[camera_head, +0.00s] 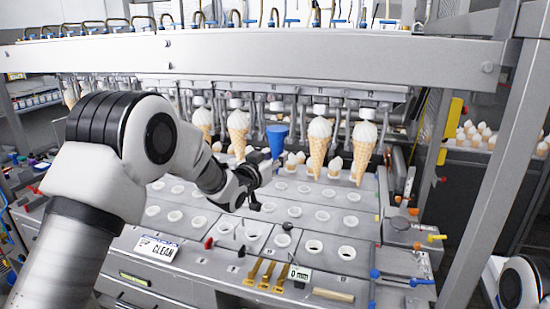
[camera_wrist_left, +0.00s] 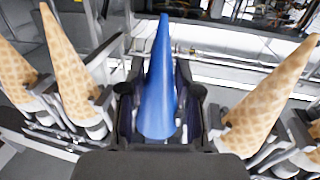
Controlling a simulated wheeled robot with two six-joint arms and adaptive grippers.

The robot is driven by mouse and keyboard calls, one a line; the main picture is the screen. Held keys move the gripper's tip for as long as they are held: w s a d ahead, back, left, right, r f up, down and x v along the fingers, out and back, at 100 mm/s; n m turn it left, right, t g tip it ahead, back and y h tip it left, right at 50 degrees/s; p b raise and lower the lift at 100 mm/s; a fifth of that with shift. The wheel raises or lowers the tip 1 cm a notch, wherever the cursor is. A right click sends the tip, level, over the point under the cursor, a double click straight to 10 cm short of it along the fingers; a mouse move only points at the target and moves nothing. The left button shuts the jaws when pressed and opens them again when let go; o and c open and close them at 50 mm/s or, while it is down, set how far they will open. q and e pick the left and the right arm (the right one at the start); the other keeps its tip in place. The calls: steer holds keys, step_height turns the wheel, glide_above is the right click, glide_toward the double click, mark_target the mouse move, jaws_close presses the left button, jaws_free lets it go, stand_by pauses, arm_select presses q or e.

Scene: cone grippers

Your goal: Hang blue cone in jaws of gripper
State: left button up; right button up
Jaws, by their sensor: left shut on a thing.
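The blue cone (camera_head: 277,138) is in the row of hanging cones in the head view, wide end up. Its lower part is hidden behind my left gripper (camera_head: 258,174). In the left wrist view, the blue cone (camera_wrist_left: 158,75) stands between my two dark fingers, its tip toward the picture's top. My left gripper is shut on it. A machine gripper (camera_head: 277,108) is just above the cone's wide end; I cannot tell whether its jaws hold the cone. My right gripper is not in view.
Ice cream cones (camera_head: 319,143) hang on both sides of the blue cone, with wafer cones (camera_wrist_left: 70,75) close by in the wrist view. A grey beam (camera_head: 270,55) runs above. Below is a tray (camera_head: 330,200) with round holes. A metal post (camera_head: 500,150) stands at right.

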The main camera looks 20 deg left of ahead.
arm_select(q)
steer(key=o, duration=1.4)
steer(key=shift+c, duration=0.2)
steer(key=shift+s+f, duration=0.1)
steer(key=shift+s, duration=0.4)
steer(key=d+b+v, duration=0.1)
steer(key=b+v, duration=0.2)
steer(key=v, duration=0.5)
steer(key=shift+d, duration=0.25)
steer(key=shift+s, duration=0.1)
